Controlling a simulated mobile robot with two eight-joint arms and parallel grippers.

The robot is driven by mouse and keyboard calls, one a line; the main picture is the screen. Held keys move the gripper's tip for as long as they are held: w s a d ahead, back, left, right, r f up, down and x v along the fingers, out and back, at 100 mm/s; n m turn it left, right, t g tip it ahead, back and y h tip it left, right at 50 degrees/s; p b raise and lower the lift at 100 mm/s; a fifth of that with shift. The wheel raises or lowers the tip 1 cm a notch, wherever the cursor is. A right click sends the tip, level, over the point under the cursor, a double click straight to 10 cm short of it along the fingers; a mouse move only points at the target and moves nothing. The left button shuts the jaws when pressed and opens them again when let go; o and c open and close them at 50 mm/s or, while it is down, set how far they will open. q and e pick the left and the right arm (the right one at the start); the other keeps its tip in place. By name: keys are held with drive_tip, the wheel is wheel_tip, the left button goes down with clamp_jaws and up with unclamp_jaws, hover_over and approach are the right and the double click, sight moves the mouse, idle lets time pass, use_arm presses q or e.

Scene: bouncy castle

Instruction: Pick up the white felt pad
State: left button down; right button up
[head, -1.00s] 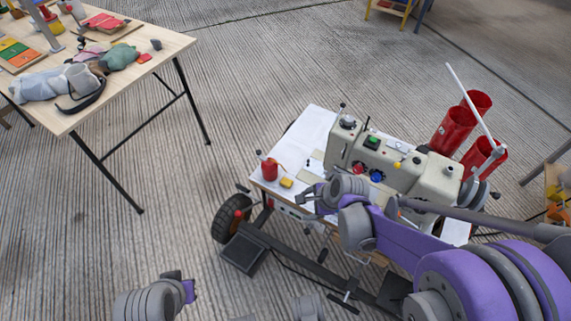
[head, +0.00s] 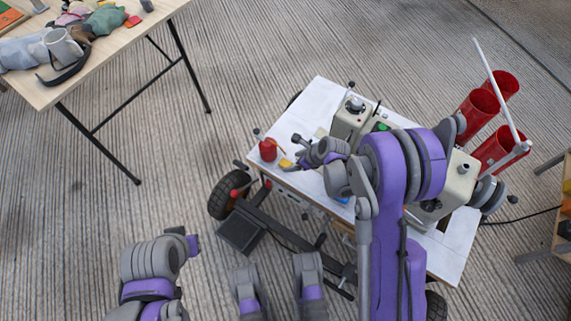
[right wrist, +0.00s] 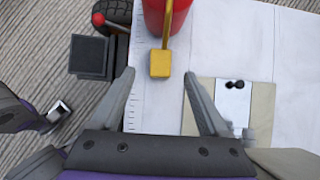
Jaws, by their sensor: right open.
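A small white rectangular piece (right wrist: 232,98) lies on a tan plate (right wrist: 262,112) on the tabletop, in the right wrist view. It looks like the white felt pad, but I cannot be sure. Two small black knobs show at its upper end. My right gripper (head: 293,153) is open above the left part of the sewing table. In the right wrist view its fingers (right wrist: 158,74) point at a yellow block (right wrist: 160,64), with nothing held. The white piece lies just right of the right finger.
A red can (head: 267,150) stands close to the yellow block. A cluttered wooden table (head: 150,22) stands at upper left. Ribbed floor lies open between.

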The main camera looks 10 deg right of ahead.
sight(286, 163)
drive_tip(key=b+x, duration=0.1)
drive_tip(key=x, duration=0.4)
drive_tip(key=shift+w+f, duration=0.1)
drive_tip(key=shift+c, duration=0.2)
clamp_jaws()
